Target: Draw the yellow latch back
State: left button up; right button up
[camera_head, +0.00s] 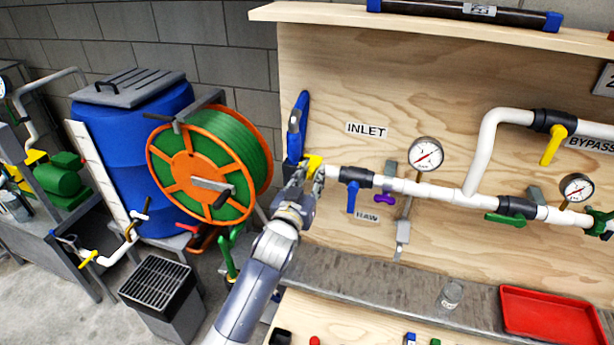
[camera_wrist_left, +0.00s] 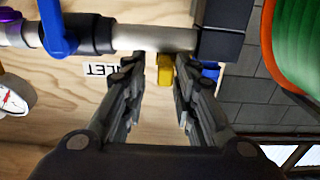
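The yellow latch (camera_head: 314,162) sits at the left end of the white inlet pipe, beside a blue upright part (camera_head: 297,128) on the plywood board. In the left wrist view the yellow latch (camera_wrist_left: 165,76) lies between my left fingertips, just below a grey pipe section (camera_wrist_left: 156,38). My left gripper (camera_head: 307,180) reaches up to the latch; in the wrist view this gripper (camera_wrist_left: 160,66) is open. A gap shows on the latch's left; the right finger is close to it, and I cannot tell if they touch. My right gripper is not in view.
A blue-handled valve (camera_head: 352,190) and a pressure gauge (camera_head: 426,154) are right of the latch. An orange and green hose reel (camera_head: 192,170) stands close on the left. A grey bench (camera_head: 370,268) runs below, with a red tray (camera_head: 548,316) and a small jar (camera_head: 451,294).

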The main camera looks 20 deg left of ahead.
pick_arm(q)
jog(key=shift+d, duration=0.1)
jog(key=shift+s, duration=0.25)
jog(key=s, duration=1.1)
jog(key=shift+s+a, duration=0.2)
jog(key=shift+s, duration=0.05)
